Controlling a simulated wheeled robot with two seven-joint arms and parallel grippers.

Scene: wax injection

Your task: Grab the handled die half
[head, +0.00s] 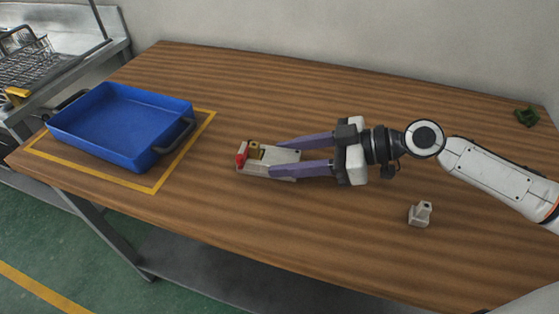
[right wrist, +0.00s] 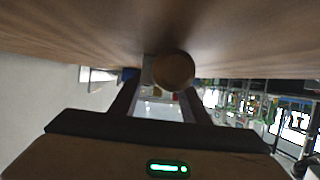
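The die half (head: 285,156) is a pale block with a red part (head: 241,154) at its left end and a brass-coloured piece on top. It lies on the wooden table near the middle in the head view. My right gripper (head: 274,159) reaches in from the right with its two purple fingers apart, one along the far side of the block and one along the near side. I cannot tell whether the fingers touch it. The right wrist view shows the fingers (right wrist: 157,100) spread, with a grey block and a round brown shape beyond. My left gripper is not in view.
A blue tray (head: 125,112) stands inside a yellow outline at the left. A small grey part (head: 420,215) stands at the near right, below my right arm. The table (head: 230,75) behind the die half is clear.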

